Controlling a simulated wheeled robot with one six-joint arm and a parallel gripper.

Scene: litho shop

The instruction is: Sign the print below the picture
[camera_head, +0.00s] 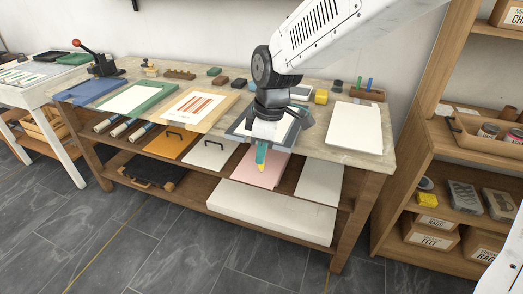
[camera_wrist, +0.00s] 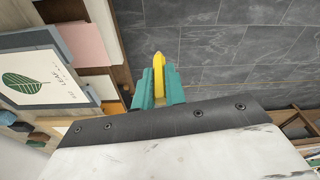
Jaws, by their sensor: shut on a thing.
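My gripper (camera_head: 261,155) has teal fingers shut on a yellow pencil-like tool (camera_head: 260,163). In the wrist view the gripper (camera_wrist: 159,88) holds the yellow tool (camera_wrist: 158,66) with its pointed tip outward. The print (camera_wrist: 38,68) is a white sheet with a green leaf picture (camera_wrist: 27,84) and lettering beside it, on a dark-bordered board. In that view it lies left of the gripper, apart from the tool tip. In the head view my arm hides most of the print; the tool hangs in front of the bench's front edge.
The bench (camera_head: 335,150) carries a white paper stack (camera_head: 353,125), a green-bordered sheet (camera_head: 130,98) and a red-striped print (camera_head: 195,107). A pink sheet (camera_head: 262,170) lies on the shelf below. A shelf unit (camera_head: 408,200) stands at right. The floor in front is clear.

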